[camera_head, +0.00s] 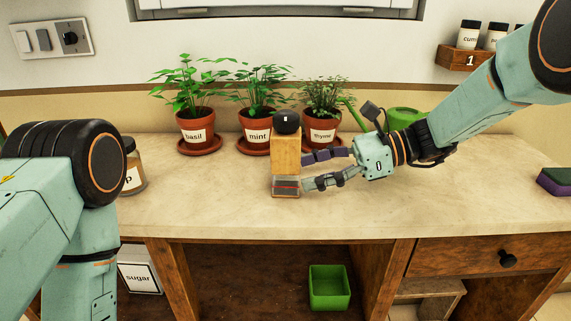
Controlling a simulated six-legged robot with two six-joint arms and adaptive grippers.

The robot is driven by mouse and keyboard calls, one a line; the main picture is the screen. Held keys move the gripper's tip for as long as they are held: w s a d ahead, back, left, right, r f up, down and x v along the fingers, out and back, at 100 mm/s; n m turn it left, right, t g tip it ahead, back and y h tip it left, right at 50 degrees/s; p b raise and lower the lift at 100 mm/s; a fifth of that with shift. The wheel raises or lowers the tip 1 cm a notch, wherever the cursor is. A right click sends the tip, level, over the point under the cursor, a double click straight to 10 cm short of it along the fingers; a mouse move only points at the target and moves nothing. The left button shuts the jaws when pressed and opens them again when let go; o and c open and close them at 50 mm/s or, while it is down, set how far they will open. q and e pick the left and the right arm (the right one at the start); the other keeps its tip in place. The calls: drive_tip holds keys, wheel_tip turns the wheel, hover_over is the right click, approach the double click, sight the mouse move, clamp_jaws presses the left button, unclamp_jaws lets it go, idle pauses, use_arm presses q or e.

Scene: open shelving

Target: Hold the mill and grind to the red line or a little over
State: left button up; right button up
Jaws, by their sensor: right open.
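The mill (286,154) stands upright on the counter in front of the mint pot. It has a black knob on top, a wooden body and a clear lower part with a red line across it. Something greyish shows in the clear part, but its level against the line is too small to tell. My right gripper (306,171) comes in from the right, its fingers spread and pointing left, with the tips close to the mill's right side. I cannot tell whether they touch it. My left arm shows at the left, but its gripper is out of view.
Potted basil (196,129), mint (257,126) and thyme (322,133) stand behind the mill. A green watering can (405,117) is behind my right arm. A jar (134,168) stands at left, a sponge (556,180) at right. A green bin (329,289) sits below. The front counter is clear.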

sight(292, 175)
drive_tip(key=shift+p+x, duration=0.5)
drive_tip(key=shift+x, duration=1.65)
drive_tip(key=shift+w, duration=0.15)
drive_tip(key=c, duration=0.8)
